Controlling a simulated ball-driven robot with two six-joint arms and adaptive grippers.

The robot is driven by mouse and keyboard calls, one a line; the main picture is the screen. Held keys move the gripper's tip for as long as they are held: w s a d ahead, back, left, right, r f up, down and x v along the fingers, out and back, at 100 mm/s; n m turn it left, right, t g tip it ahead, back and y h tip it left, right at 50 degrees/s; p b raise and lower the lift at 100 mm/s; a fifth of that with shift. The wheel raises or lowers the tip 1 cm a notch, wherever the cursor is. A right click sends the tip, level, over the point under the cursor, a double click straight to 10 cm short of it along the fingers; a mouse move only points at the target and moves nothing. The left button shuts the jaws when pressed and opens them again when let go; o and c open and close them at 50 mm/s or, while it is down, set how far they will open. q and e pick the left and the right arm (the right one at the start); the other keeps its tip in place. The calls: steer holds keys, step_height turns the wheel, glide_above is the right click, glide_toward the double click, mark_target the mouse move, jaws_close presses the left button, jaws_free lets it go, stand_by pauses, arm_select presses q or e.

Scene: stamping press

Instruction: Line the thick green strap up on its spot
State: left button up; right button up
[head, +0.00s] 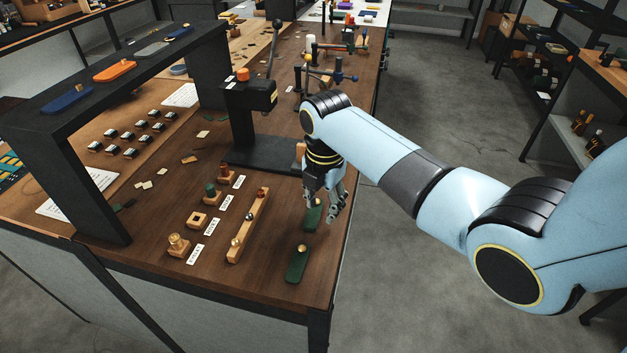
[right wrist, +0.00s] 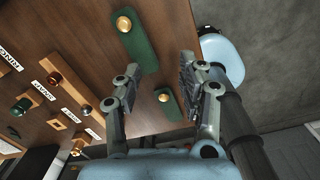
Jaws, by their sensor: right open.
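Two dark green straps lie flat near the right edge of the brown bench top, each with a brass stud. The near strap (head: 296,266) is fully visible in the head view; it looks small in the right wrist view (right wrist: 166,104). The far strap (head: 310,221) is partly hidden by my right gripper (head: 320,209) but shows larger in the right wrist view (right wrist: 140,45). I cannot tell which is thicker. My right gripper is open and empty above the straps, its fingers apart in the wrist view (right wrist: 160,75). My left gripper is not in view. No marked spot is clear.
A wooden bar (head: 249,225) with knobs lies left of the straps, beside labels and small wooden holders (head: 197,219). A black lever press (head: 250,97) stands behind. A black rack (head: 60,87) at left bears blue, orange and grey straps. Bare bench surrounds the near strap.

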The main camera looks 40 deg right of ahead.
mark_target(314, 213)
steer(key=w+r+n, duration=0.1)
steer(key=w+n, duration=0.2)
steer(key=shift+d+r+g, duration=0.1)
steer(key=shift+r+g, duration=0.2)
steer(key=shift+r, duration=0.1)
steer(key=shift+w+n, duration=0.25)
steer(key=shift+n, duration=0.15)
step_height(314, 213, down, 7)
steer(key=b, duration=0.7)
steer(key=shift+f+b, duration=0.15)
steer(key=shift+b, duration=0.2)
steer(key=shift+r+p, duration=0.3)
steer(key=shift+r, duration=0.05)
steer(key=shift+c, duration=1)
steer(key=c, duration=0.5)
steer(key=shift+r+p, duration=2.6)
steer(key=shift+p, duration=0.3)
steer(key=shift+c, duration=0.2)
steer(key=shift+f, duration=0.1)
